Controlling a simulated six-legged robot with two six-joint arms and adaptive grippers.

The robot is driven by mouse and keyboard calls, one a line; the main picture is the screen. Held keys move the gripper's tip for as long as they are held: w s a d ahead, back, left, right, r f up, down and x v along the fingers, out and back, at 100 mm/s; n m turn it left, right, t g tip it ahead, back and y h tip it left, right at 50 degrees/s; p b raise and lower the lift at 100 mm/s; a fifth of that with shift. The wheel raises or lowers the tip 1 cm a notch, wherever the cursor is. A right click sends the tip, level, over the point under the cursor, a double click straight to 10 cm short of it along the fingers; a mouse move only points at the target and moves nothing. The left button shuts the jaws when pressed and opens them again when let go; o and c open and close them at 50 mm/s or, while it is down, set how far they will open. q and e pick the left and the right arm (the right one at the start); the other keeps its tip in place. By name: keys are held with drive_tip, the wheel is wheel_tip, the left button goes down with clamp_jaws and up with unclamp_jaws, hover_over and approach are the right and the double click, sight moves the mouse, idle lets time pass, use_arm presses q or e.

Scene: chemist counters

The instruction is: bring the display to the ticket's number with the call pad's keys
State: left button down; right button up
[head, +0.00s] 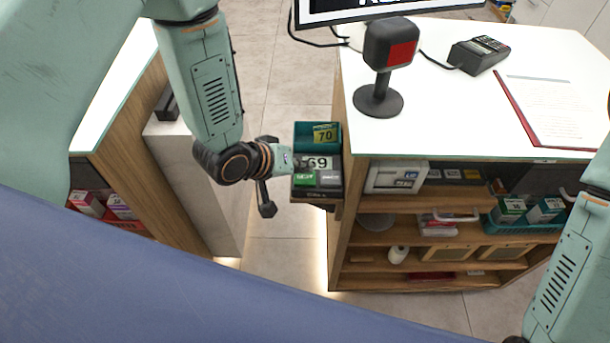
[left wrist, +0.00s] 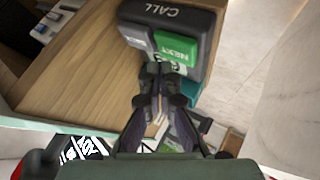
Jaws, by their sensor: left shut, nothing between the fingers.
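The call pad (head: 322,192) is a dark box on the end of the wooden counter. It has a green key (head: 305,179) and a grey key (head: 329,178). Its display (head: 318,162) reads 69, partly covered by my gripper. Behind it, a yellow ticket (head: 325,133) reading 70 stands at a teal holder (head: 302,130). My left gripper (head: 296,163) is shut and empty at the pad's left side. In the left wrist view its fingertips (left wrist: 160,72) show in front of the display, beside the green key (left wrist: 176,48) and grey key (left wrist: 136,38); contact cannot be told. My right gripper is out of view.
A scanner on a stand (head: 390,50), a card terminal (head: 480,54) and a red-edged clipboard (head: 555,108) are on the white countertop (head: 450,120). Shelves with boxes lie below. Another counter (head: 115,90) stands left, with open floor between.

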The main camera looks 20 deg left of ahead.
sight(302, 179)
use_arm(q)
drive_tip(key=shift+f, duration=0.15)
idle(0.7)
drive_tip(key=shift+f, duration=0.3)
drive_tip(key=shift+f+b, duration=0.4)
drive_tip(key=shift+f, duration=0.05)
idle(0.7)
idle(0.4)
drive_tip(key=shift+r+p, duration=0.9)
wheel_tip(302, 179, up, 5)
drive_tip(key=p, duration=0.5)
idle(0.3)
